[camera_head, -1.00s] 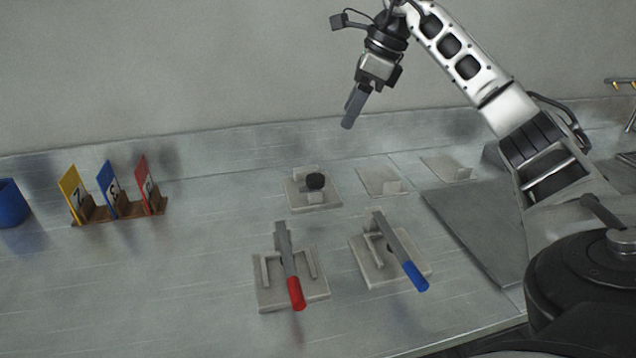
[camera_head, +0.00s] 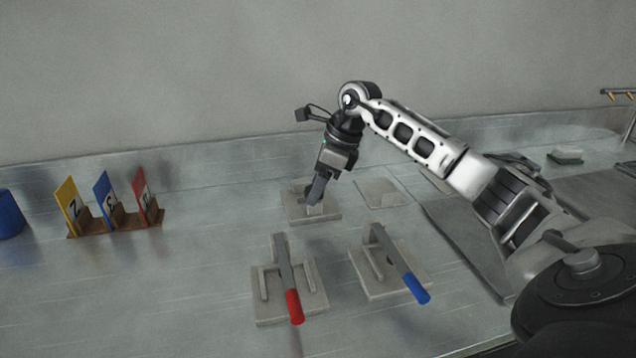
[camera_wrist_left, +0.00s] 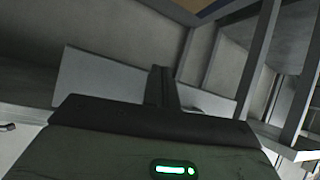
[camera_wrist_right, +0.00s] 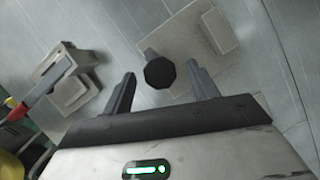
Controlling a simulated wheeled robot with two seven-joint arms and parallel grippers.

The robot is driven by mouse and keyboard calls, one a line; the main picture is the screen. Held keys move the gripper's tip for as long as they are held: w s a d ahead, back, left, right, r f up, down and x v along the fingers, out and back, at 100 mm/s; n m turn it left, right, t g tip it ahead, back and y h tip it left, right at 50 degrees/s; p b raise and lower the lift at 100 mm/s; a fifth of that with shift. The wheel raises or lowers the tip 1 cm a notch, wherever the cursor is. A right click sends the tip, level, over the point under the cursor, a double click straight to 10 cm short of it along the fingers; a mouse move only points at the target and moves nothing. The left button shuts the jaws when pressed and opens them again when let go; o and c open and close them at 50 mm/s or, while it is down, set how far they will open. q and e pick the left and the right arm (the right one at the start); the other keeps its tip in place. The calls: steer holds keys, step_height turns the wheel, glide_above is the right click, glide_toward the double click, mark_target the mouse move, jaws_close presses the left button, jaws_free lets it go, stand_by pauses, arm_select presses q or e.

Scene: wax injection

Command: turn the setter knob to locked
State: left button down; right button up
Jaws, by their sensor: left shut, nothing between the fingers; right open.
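The setter knob (camera_wrist_right: 159,73) is a black, many-sided knob on a pale square base plate (camera_wrist_right: 185,45) in the right wrist view. In the head view its base plate (camera_head: 328,216) shows, and my right gripper hides most of the knob. My right gripper (camera_wrist_right: 160,85) is open, with one finger on each side of the knob as seen from the wrist. In the head view the right gripper (camera_head: 318,190) points down over the plate. I cannot tell whether the fingers touch the knob. My left gripper (camera_wrist_left: 163,85) is shut and empty, away from the bench.
A red-handled lever (camera_head: 292,300) and a blue-handled lever (camera_head: 413,285) stand on plates in front of the knob. Yellow, blue and red cards (camera_head: 145,190) stand in a wooden rack at left. A blue cup (camera_head: 10,212) sits at the far left edge.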

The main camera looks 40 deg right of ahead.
steer(key=c, duration=1)
